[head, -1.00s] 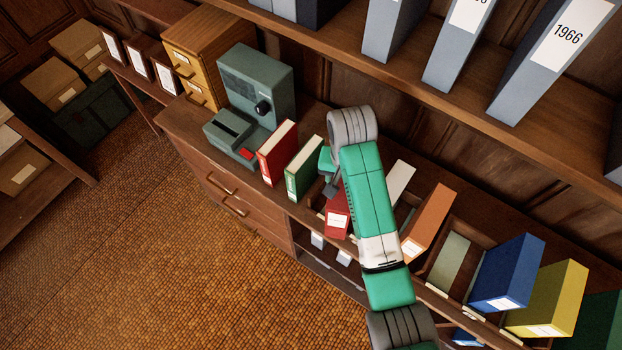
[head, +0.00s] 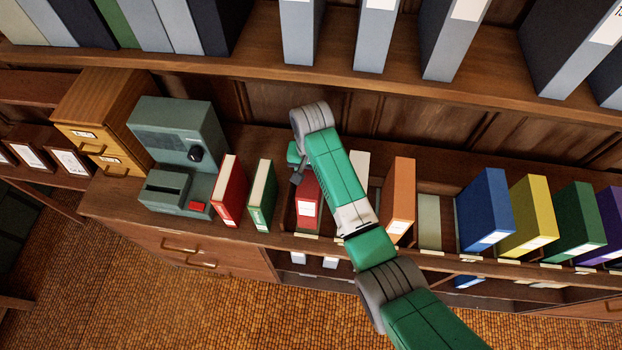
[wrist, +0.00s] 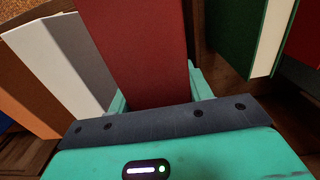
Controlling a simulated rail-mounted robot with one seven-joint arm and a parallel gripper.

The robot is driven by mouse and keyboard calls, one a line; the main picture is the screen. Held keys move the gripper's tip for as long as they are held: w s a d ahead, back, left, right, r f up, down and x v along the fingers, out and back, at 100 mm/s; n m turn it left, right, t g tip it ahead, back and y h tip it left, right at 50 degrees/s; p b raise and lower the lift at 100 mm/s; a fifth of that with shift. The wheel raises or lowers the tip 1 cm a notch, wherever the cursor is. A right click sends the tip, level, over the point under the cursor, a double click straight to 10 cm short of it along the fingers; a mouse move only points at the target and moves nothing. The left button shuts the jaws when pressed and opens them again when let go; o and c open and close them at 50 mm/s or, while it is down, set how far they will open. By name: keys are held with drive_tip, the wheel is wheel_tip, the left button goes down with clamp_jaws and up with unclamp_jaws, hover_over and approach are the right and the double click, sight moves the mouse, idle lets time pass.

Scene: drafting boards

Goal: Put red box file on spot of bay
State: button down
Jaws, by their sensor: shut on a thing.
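The red box file (head: 307,207) with a white label stands upright at the bay row, partly hidden by my arm in the head view. My gripper (wrist: 160,98) is shut on this red box file (wrist: 138,45) in the wrist view, with a teal finger on either side. In the head view the gripper (head: 297,172) is mostly hidden behind my wrist. A pale green-grey patch (head: 429,222) shows in an empty bay between the orange and blue files. I cannot tell whether the red file's base touches the counter.
A thinner red book (head: 230,192) and a green book (head: 262,196) stand left of the held file. A white file (head: 358,165) and an orange file (head: 401,195) stand to its right. A blue file (head: 484,210) follows. The upper shelf (head: 400,90) overhangs behind.

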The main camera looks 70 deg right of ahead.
drive_tip(key=shift+w+f, duration=0.1)
drive_tip(key=shift+f, duration=1.85)
drive_tip(key=c, duration=0.6)
unclamp_jaws()
wheel_tip(320, 180, up, 12)
drive_tip(key=shift+r+b, duration=0.15)
drive_tip(key=shift+b, duration=0.25)
